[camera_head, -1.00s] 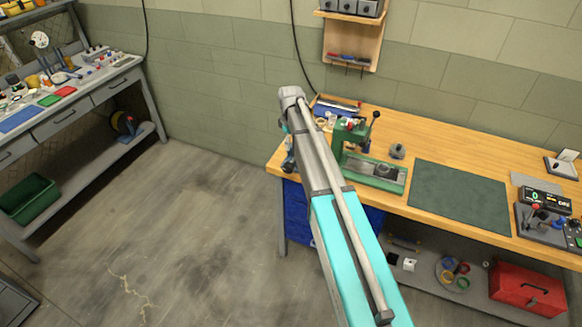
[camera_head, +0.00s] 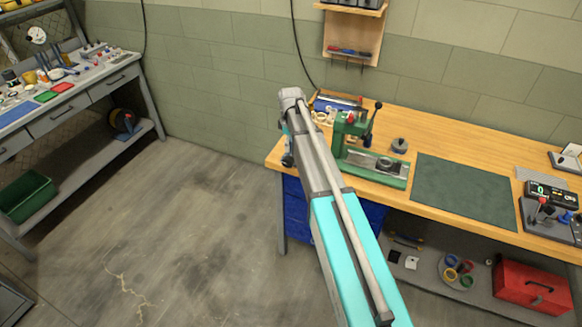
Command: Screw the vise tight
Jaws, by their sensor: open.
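No vise shows plainly. My arm, grey and teal, crosses the middle of the view and covers the left end of the wooden workbench (camera_head: 470,145). A small grey and dark part (camera_head: 288,158) shows at the bench's left end, just left of my arm. I cannot tell whether it belongs to a vise or to my wrist. My gripper's fingers cannot be made out; they are hidden behind my arm or out of view. A green bench press (camera_head: 378,168) with a dark lever stands on the bench, right of my arm.
A dark green mat (camera_head: 462,190) lies on the bench, with a digital readout (camera_head: 551,194) at its right. A red toolbox (camera_head: 533,287) sits on the lower shelf. A second bench (camera_head: 75,90) stands at the left. The floor (camera_head: 205,220) between the benches is clear.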

